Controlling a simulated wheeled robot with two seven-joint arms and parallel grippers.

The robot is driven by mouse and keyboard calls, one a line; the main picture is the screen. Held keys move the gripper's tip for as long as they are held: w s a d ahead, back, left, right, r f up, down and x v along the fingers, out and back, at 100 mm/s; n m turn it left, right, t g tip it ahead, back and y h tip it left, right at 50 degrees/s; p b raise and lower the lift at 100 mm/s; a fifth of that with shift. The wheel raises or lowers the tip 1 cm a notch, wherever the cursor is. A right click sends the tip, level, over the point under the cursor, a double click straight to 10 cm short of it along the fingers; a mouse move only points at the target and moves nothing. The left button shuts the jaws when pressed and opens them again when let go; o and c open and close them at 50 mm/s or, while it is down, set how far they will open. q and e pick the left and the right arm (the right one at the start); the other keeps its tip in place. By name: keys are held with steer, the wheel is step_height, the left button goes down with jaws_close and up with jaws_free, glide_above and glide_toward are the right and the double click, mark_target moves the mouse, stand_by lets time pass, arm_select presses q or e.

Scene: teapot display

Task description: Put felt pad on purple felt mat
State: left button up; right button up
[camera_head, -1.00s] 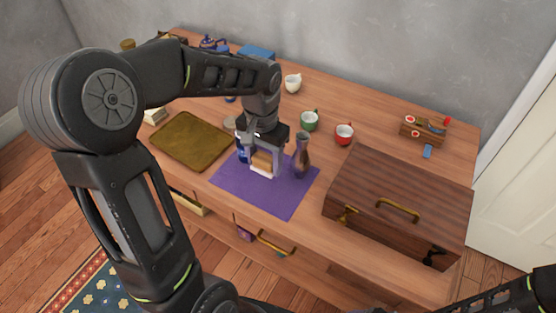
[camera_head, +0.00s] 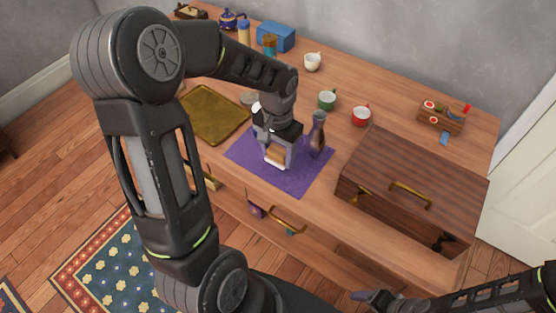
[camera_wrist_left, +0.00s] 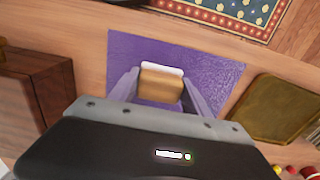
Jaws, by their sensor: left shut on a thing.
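The felt pad (camera_head: 277,157), a tan block with a white face, is between the fingers of my left gripper (camera_head: 279,160). The left wrist view shows the pad (camera_wrist_left: 160,85) gripped between both fingers (camera_wrist_left: 160,92), its white edge on the far side. The purple felt mat (camera_head: 300,182) lies flat on the desk under the gripper, and in the wrist view it (camera_wrist_left: 215,72) spreads around the pad. I cannot tell whether the pad touches the mat. My right gripper (camera_head: 376,298) shows only partly at the bottom edge, its jaws unclear.
A purplish vase (camera_head: 317,138) stands at the mat's right corner, close to my left gripper. A brown wooden case (camera_head: 410,190) is to the right, a gold-brown tray (camera_head: 212,112) to the left. Green (camera_head: 327,99) and red (camera_head: 361,116) cups stand behind.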

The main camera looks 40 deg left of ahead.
mark_target(278, 162)
arm_select(q)
steer(key=shift+f, duration=1.85)
steer(key=shift+f, duration=0.2)
steer(key=o, duration=1.4)
steer(key=shift+o, duration=0.2)
steer(key=shift+r, duration=0.15)
step_height(278, 162, up, 12)
steer(key=shift+r, duration=0.1)
